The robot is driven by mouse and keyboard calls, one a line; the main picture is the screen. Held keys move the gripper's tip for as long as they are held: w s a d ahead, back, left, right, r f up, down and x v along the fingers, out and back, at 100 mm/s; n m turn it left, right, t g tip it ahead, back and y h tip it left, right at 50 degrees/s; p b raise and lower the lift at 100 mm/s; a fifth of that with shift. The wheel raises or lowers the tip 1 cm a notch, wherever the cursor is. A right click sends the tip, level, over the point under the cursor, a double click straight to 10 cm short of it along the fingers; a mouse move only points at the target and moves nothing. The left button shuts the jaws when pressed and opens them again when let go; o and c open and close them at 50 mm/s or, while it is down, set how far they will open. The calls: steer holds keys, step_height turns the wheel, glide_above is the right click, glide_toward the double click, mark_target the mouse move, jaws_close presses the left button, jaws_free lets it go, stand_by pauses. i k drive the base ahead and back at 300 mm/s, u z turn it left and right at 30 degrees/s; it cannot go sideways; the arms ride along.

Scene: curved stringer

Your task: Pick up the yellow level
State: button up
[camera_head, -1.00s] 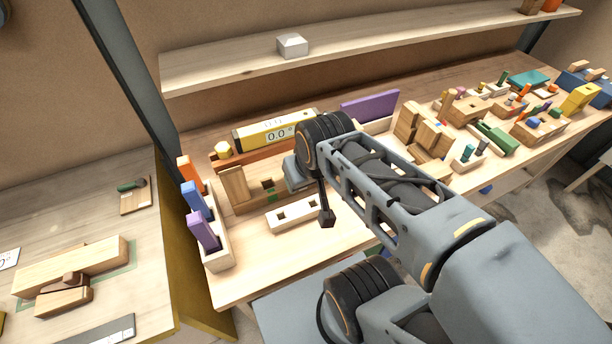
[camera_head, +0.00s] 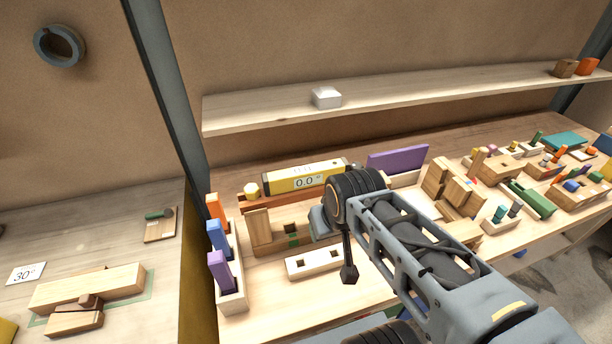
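The yellow level (camera_head: 283,185) is a long bar with a display reading 0.0°. It lies along the back of the workbench, on or just behind a reddish-brown wooden strip (camera_head: 262,201). My arm reaches in from the lower right, and its dark wrist joint covers the area just right of the level's right end. My gripper (camera_head: 348,272) shows only as a dark part hanging below the wrist, in front of the level and near a pale block with square holes (camera_head: 318,262). Its fingers are not clear, and I see nothing held in it.
A rack (camera_head: 233,301) with orange, blue and purple pieces stands left of the level. A purple board (camera_head: 398,158) stands to the right. A shelf (camera_head: 420,98) with a white box (camera_head: 326,97) runs above. Wooden blocks crowd the bench at right.

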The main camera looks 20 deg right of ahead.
mark_target(289, 180)
steer(key=k, duration=0.5)
steer(key=u, duration=1.25)
steer(key=k, duration=0.85)
steer(key=z, duration=0.9)
steer(key=i, duration=1)
steer(key=u, duration=0.05)
